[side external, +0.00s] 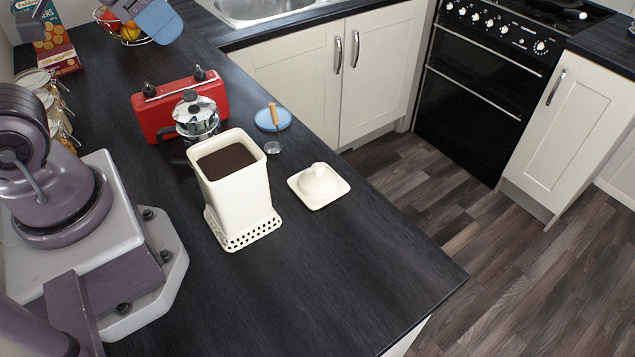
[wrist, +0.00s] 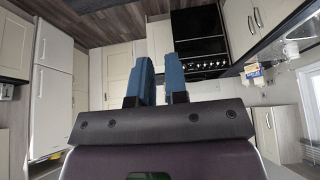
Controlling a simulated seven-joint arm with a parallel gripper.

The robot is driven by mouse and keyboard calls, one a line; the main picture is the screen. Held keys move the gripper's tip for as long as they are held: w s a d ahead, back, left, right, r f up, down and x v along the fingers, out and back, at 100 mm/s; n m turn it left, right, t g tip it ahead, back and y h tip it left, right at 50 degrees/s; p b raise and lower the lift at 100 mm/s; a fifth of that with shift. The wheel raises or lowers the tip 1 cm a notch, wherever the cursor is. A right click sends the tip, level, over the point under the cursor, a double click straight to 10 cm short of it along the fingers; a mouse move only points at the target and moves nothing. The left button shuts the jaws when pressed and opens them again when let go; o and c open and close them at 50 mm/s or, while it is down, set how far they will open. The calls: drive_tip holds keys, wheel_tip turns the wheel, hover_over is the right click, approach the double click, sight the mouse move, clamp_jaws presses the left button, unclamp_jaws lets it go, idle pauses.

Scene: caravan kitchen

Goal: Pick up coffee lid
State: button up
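The coffee lid (side external: 319,186), a cream square lid with a rounded knob, lies knob up on the dark worktop. Left of it, the cream coffee canister (side external: 236,186) stands open on a perforated cream base, with dark coffee inside. The lid and canister are apart. My gripper (wrist: 160,80) shows in the wrist view with two blue fingers apart and nothing between them. It points out over the room, and the lid is not in that view. In the side view, blue parts at the top left edge may be my fingers, well away from the lid.
A scoop (side external: 273,148) and blue dish (side external: 273,119) lie behind the lid. Jars (side external: 52,103) line the left. The worktop in front of the lid is clear up to its right edge.

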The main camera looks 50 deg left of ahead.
drive_tip(key=o, duration=0.8)
drive_tip(key=m+y, duration=1.3)
drive_tip(key=m, duration=1)
approach(320, 169)
drive_tip(key=shift+g, duration=0.3)
drive_tip(key=a, duration=0.1)
drive_tip(key=w+a, duration=0.1)
drive_tip(key=a, duration=0.1)
drive_tip(key=w+a, duration=0.1)
drive_tip(key=a, duration=0.1)
drive_tip(key=shift+w+f, duration=0.2)
drive_tip(key=shift+f, duration=0.15)
drive_tip(key=shift+h, duration=0.3)
drive_tip(key=shift+f+x, duration=0.2)
drive_tip(key=shift+x, duration=1.1)
drive_tip(key=shift+f+x, duration=0.2)
drive_tip(key=shift+x, duration=1.1)
